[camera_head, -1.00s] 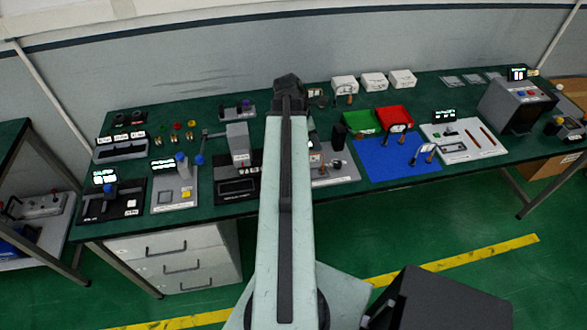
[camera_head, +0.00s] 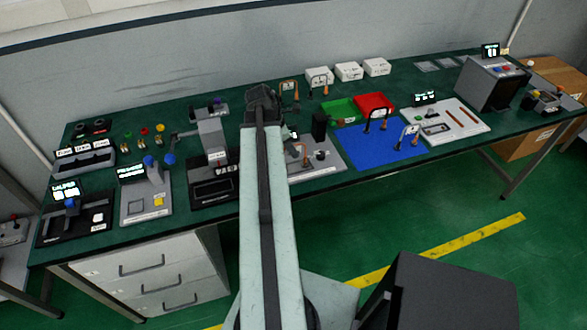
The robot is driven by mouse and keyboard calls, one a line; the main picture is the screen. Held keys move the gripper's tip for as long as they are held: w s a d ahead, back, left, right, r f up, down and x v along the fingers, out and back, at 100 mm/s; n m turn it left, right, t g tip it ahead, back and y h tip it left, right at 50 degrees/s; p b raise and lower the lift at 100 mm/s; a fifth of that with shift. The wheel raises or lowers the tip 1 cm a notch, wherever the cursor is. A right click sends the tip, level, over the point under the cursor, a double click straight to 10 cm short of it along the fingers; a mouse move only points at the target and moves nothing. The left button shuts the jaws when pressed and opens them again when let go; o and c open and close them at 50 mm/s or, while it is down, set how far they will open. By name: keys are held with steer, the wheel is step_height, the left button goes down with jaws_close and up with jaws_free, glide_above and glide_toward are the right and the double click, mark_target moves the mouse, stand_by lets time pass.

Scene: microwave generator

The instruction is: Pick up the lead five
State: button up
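Several small leads with dark loops and copper-coloured ends are on the bench. Two leads are at the back, one lead (camera_head: 296,97) beside my arm's tip and another lead (camera_head: 325,91) before the white boxes. One lead (camera_head: 367,127) is at the blue mat's back edge and one lead (camera_head: 403,141) is on its right part. Another lead (camera_head: 305,160) is on a grey fixture right of my arm. Their labels are too small to read, so I cannot tell which is lead five. My gripper (camera_head: 262,92) is the dark end of my raised arm; its fingers cannot be made out.
The blue mat (camera_head: 365,156) lies before green (camera_head: 337,107) and red (camera_head: 385,98) trays. A white board (camera_head: 462,130) and a dark microwave-like box (camera_head: 480,88) stand to the right.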

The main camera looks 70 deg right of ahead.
mark_target(302, 163)
steer(key=b+x, duration=0.2)
steer(key=x, duration=0.1)
steer(key=b+x, duration=0.2)
steer(key=x, duration=0.1)
steer(key=shift+d+b, duration=0.25)
steer(key=shift+b, duration=0.1)
steer(key=shift+r, duration=0.15)
steer(key=shift+c, duration=0.3)
jaws_close()
